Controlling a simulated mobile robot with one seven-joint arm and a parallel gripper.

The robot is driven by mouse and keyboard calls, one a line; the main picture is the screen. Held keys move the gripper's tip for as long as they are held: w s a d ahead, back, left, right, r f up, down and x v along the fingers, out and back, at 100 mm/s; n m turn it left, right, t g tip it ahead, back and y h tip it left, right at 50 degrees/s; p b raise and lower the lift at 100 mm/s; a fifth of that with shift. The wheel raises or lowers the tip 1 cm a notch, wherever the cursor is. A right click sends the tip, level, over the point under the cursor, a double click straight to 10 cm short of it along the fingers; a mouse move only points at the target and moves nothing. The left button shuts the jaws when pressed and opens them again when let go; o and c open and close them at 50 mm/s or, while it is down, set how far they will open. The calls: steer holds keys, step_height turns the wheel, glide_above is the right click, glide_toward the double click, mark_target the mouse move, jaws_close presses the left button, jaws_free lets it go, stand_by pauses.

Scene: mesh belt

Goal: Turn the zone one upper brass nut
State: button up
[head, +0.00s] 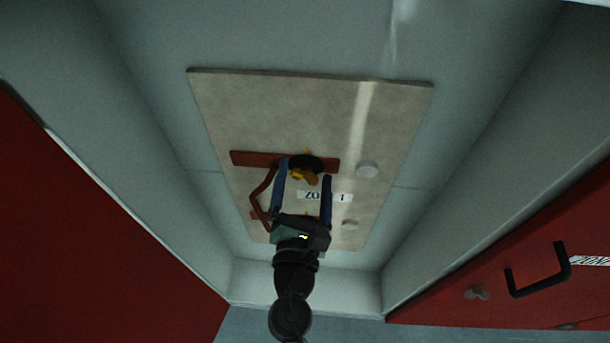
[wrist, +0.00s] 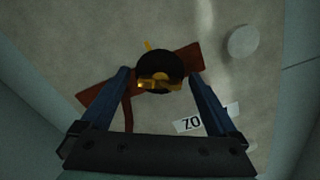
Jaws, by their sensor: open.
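The upper brass nut (head: 305,177) is a small yellow winged piece on a round black disc (head: 312,161), mounted on a red-brown bar on the panel. In the wrist view the nut (wrist: 160,84) sits in front of the black disc (wrist: 160,66), near the picture's middle. My gripper (head: 304,172) is open, with one blue finger on either side of the nut. In the wrist view the fingertips (wrist: 159,72) stand apart from the disc, with visible gaps on both sides. Whether they reach the nut's depth is hard to tell.
The beige panel (head: 290,105) carries a white label (head: 337,197), partly hidden by a finger, and two pale round knobs (head: 367,171) on the right. A red-brown pipe (head: 262,190) bends down close to the left finger. Red doors flank the recess; the right one has a black handle (head: 537,285).

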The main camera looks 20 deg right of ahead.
steer(key=c, duration=1.4)
steer(key=shift+f+m, duration=0.1)
steer(key=shift+m, duration=0.3)
steer(key=m+b, duration=0.3)
steer(key=m, duration=0.2)
steer(key=shift+f, duration=0.1)
steer(key=m+b, duration=0.3)
steer(key=m, duration=0.3)
steer(key=shift+d+b, duration=0.1)
steer(key=shift+b, duration=0.2)
steer(key=o, duration=1.4)
